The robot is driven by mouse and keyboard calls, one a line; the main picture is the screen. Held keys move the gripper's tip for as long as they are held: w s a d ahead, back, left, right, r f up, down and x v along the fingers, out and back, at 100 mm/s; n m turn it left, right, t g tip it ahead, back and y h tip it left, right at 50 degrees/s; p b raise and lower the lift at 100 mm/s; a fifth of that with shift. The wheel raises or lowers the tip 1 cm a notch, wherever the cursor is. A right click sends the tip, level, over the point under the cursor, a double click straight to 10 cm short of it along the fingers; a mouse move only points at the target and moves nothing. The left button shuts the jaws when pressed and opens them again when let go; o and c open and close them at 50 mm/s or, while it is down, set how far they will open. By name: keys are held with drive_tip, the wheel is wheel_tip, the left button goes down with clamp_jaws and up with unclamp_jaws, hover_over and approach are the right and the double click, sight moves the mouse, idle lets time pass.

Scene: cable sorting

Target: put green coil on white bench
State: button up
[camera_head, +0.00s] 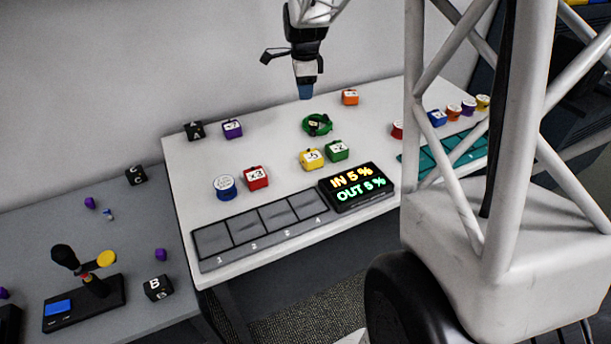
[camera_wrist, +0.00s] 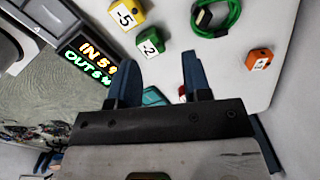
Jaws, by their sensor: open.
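The green coil (camera_head: 317,125) lies on the white bench (camera_head: 270,145), toward its back middle. It also shows at the top of the wrist view (camera_wrist: 216,16), partly cut off by the frame edge, with a dark part on it. My gripper (camera_head: 305,92) hangs above the back of the bench, above the coil in the head view. In the wrist view its two blue fingers (camera_wrist: 158,80) stand apart with nothing between them. The coil is beyond the fingertips and apart from them.
An orange block (camera_head: 350,97), a green block (camera_head: 337,150) and a yellow block (camera_head: 312,158) stand near the coil. A lit display (camera_head: 357,187) and a numbered grey tray (camera_head: 262,230) line the front edge. A grey table (camera_head: 120,235) with a joystick adjoins at left.

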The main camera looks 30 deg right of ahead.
drive_tip(key=s+a+r+n+t, duration=0.1)
drive_tip(key=s+a+r+n, duration=0.4)
drive_tip(key=s, duration=0.5)
drive_tip(key=s+a+r+n, duration=0.2)
drive_tip(key=s+a+n, duration=0.5)
drive_tip(key=s, duration=0.2)
drive_tip(key=s+a+n, duration=0.2)
drive_tip(key=s+n, duration=0.2)
drive_tip(key=s, duration=0.5)
drive_tip(key=s+a+f+n+t, duration=0.1)
drive_tip(key=s+a+n, duration=0.2)
drive_tip(key=s+n, duration=0.2)
drive_tip(key=s, duration=0.3)
drive_tip(key=shift+s+a+f+n, duration=0.3)
drive_tip(key=shift+s+a, duration=0.05)
